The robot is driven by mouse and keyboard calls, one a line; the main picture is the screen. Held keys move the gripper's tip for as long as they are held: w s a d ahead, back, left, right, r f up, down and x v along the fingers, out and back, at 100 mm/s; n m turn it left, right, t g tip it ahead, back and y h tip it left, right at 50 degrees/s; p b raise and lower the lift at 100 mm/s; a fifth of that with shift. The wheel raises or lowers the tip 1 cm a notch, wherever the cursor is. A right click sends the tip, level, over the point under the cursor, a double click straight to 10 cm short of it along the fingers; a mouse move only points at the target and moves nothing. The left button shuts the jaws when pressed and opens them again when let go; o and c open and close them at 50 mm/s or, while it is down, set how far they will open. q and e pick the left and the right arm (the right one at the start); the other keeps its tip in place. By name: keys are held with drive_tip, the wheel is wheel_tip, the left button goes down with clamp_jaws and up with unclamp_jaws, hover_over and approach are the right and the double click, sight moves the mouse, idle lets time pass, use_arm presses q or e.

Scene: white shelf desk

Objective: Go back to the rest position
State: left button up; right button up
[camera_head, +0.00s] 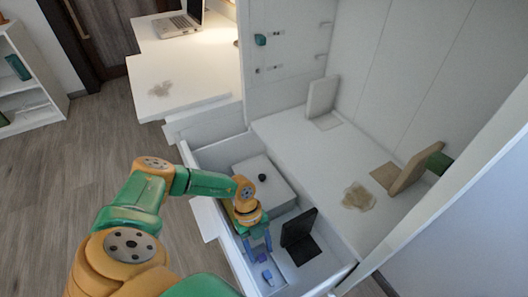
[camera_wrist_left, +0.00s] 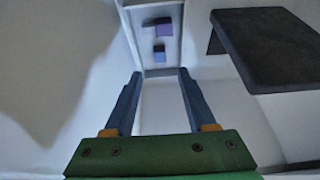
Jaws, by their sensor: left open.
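My left gripper (camera_head: 258,252) reaches down into the open white drawer (camera_head: 217,152) of the desk. In the left wrist view its two blue fingers (camera_wrist_left: 158,76) are spread apart with nothing between them. A small purple block (camera_wrist_left: 164,31) and a blue block (camera_wrist_left: 159,54) lie beyond the fingertips in a narrow compartment. In the head view the blue block (camera_head: 267,275) lies on the drawer floor, just in front of the gripper. My right gripper is not in view.
A black stand (camera_head: 299,228) is in the drawer close to the gripper's right; it also shows in the wrist view (camera_wrist_left: 265,50). A white box with a black knob (camera_head: 262,177) lies behind the gripper. The drawer walls surround the gripper. A laptop (camera_head: 172,25) sits on the far desk.

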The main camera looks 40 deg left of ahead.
use_arm(q)
drive_tip(key=shift+v, duration=1.65)
